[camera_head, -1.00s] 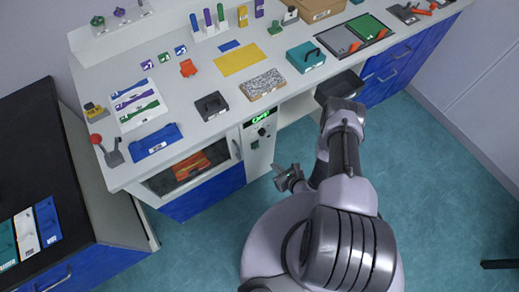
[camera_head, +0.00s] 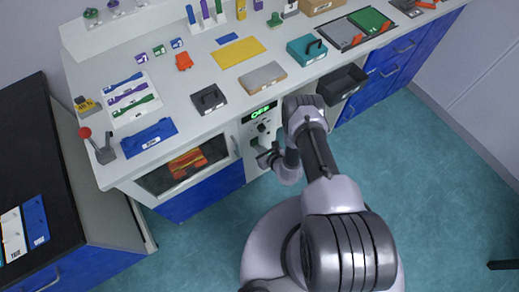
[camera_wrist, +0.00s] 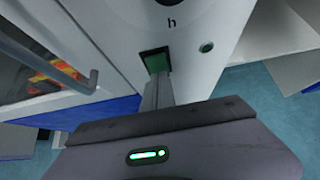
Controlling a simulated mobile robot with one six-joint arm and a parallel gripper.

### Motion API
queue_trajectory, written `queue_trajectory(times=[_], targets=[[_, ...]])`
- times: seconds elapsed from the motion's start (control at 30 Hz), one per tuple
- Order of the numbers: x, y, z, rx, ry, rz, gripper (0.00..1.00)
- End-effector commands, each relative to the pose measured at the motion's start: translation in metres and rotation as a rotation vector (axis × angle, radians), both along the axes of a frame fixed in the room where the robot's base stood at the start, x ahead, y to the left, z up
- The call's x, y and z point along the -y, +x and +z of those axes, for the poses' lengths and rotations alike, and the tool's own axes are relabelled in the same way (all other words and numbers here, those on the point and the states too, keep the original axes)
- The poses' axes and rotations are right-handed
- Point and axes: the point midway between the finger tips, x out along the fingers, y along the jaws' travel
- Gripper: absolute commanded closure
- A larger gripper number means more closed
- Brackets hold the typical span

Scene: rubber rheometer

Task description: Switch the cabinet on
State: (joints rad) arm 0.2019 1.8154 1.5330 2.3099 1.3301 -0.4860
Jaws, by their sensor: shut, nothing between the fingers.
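The cabinet (camera_head: 187,168) is set under the bench, with a dark glass door and orange contents behind it. Its control panel carries a green-lit display (camera_head: 260,112) that reads OFF, with a dark knob below it. In the wrist view, a green rocker switch (camera_wrist: 156,61) sits in a dark frame on the pale panel, beside a small round green button or lamp (camera_wrist: 207,47). My gripper (camera_head: 265,157) is in front of the panel. In the wrist view, its shut, empty fingers (camera_wrist: 157,80) point at the switch's lower edge. I cannot tell whether they touch it.
The cabinet's door handle (camera_wrist: 55,60) juts out left of my fingers. A black open bin (camera_head: 343,84) sticks out at the bench front, right of my arm. Blocks, trays and cards cover the bench top (camera_head: 215,130).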

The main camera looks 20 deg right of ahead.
Motion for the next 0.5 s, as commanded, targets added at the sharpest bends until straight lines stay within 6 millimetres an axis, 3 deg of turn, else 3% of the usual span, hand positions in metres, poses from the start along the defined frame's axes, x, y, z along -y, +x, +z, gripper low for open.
queue_trajectory(times=[0.5], targets=[[0.000,0.010,-0.001,0.017,0.005,0.001,1.00]])
